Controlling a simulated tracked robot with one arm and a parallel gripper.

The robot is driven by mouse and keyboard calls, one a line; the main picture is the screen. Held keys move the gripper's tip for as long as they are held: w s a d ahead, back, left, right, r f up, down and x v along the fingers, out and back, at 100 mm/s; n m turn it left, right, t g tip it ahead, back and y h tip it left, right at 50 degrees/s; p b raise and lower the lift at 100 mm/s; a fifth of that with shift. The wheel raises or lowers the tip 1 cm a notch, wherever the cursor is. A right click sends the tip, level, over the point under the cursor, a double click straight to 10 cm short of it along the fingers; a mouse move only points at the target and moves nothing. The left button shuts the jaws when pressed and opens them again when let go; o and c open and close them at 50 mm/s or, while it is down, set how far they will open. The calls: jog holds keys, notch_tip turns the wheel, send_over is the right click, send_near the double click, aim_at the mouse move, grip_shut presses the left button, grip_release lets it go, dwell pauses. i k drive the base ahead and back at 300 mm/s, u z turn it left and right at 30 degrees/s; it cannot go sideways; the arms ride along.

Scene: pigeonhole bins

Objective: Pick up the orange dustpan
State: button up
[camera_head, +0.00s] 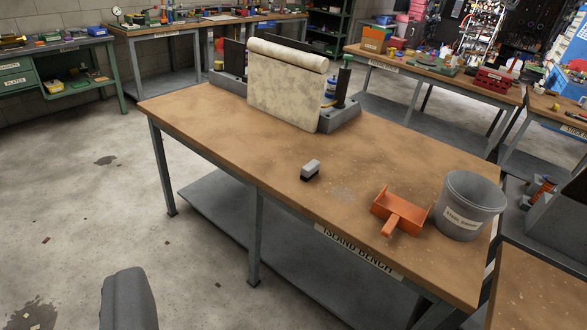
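The orange dustpan (399,211) lies on the wooden top of the island bench (240,128), near its front edge. Its short handle points toward me, down and left in the picture. It looks empty. A grey bucket (468,206) with a label stands just to its right. A dark grey rounded part at the lower left looks like a piece of my gripper (128,300). It is far from the dustpan, with open floor behind it. The fingertips are not clearly visible, so its opening cannot be told.
A small grey and black brush or block (310,170) lies left of the dustpan. A grey caddy (343,116) with a draped pale cloth (285,85) stands at the bench's back. Other benches line the walls.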

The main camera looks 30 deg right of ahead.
aim_at(399, 213)
jog(key=z, duration=0.75)
jog(key=i, duration=1.05)
jog(key=z, duration=0.55)
jog(key=i, duration=0.4)
jog(key=z, duration=0.25)
